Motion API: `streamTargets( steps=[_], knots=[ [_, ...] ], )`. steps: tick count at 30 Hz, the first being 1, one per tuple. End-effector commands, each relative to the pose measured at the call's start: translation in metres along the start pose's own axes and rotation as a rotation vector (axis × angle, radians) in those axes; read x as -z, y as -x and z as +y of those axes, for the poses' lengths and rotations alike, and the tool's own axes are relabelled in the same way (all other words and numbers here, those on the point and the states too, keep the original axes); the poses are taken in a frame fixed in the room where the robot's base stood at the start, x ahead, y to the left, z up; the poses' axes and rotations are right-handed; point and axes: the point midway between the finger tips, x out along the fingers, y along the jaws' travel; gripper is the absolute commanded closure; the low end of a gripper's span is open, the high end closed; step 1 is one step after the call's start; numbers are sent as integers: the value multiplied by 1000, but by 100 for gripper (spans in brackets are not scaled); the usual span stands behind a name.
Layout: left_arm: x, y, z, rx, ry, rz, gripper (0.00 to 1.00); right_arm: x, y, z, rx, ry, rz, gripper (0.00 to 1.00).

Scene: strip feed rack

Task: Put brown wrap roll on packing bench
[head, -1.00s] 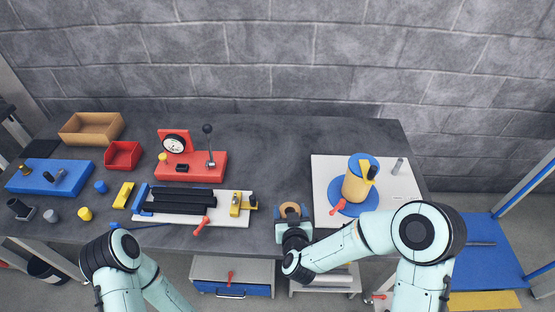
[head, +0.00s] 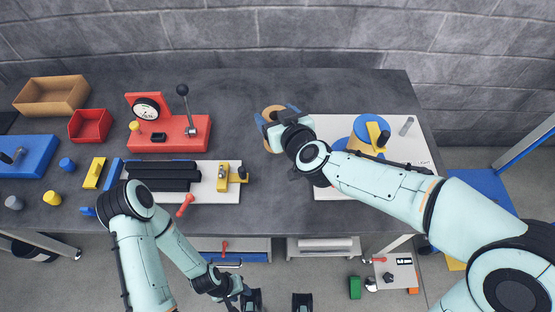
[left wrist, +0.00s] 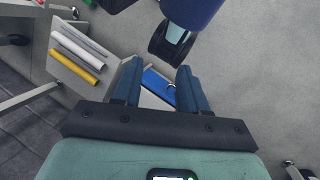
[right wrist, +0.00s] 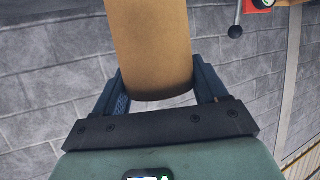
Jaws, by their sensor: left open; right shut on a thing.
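The brown wrap roll (right wrist: 150,50) is a tan cylinder held between the fingers of my right gripper (right wrist: 163,88). In the head view the roll (head: 272,112) shows in part beside my right gripper (head: 276,122), over the middle of the dark packing bench (head: 310,85). The gripper and wrist hide part of it. I cannot tell whether its lower end touches the bench. My left gripper (left wrist: 157,85) is open and empty, low in front of the bench; in the head view it is small at the bottom edge (head: 238,290).
A white board with a blue and yellow reel (head: 362,138) stands right of the roll, partly under my right arm. A red gauge fixture (head: 185,130), black strips (head: 165,175) on a white plate and bins (head: 52,93) fill the left. The back middle of the bench is clear.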

Motion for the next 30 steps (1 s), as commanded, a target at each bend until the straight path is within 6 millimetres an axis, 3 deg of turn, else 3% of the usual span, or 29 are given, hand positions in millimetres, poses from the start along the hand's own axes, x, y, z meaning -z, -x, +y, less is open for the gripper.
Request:
streamTargets(
  steps=[1,9,17,24,30],
  knots=[
    [-3,-19,-8,3,3,-8,57,-23,-8,0,-1,-1,-4,66],
    [-2,-52,-20,4,6,-9,57,-82,-34,0,-2,-1,-3,66],
    [3,-58,-20,1,4,6,57,-102,-43,0,-1,-1,2,66],
    [10,-67,-21,-3,2,26,57,-134,-56,0,-1,-1,0,66],
    [10,-67,-21,-4,2,28,57,-136,-57,0,-1,-1,5,66]
  ],
)
